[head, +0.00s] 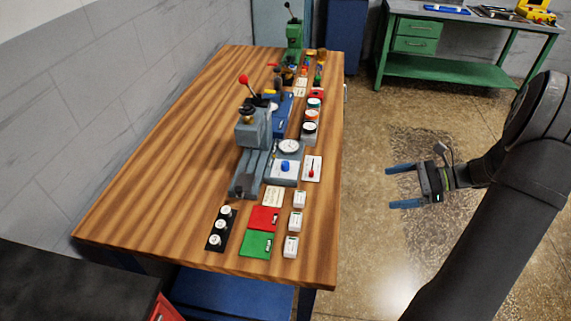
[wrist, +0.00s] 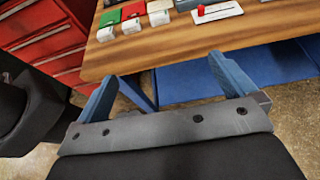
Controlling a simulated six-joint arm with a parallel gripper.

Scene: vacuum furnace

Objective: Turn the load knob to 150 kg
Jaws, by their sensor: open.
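A blue knob (head: 285,166), which looks like the load knob, sits on a pale panel of the grey tester (head: 254,130) near the table's right side. A round white dial (head: 289,146) is just behind it. No load marks can be read at this size, and I cannot tell where the knob points. My gripper (head: 402,186) is open and empty, out over the floor to the right of the table, well apart from the knob. In the wrist view the open blue fingers (wrist: 163,68) face the table edge; the knob is not seen there.
A white plate with a red-tipped lever (head: 312,168) lies right of the knob. Red (head: 264,218) and green (head: 257,244) pads and several small white blocks (head: 296,222) are nearer. A red-balled lever (head: 244,80) rises behind the tester. The floor around my gripper is clear.

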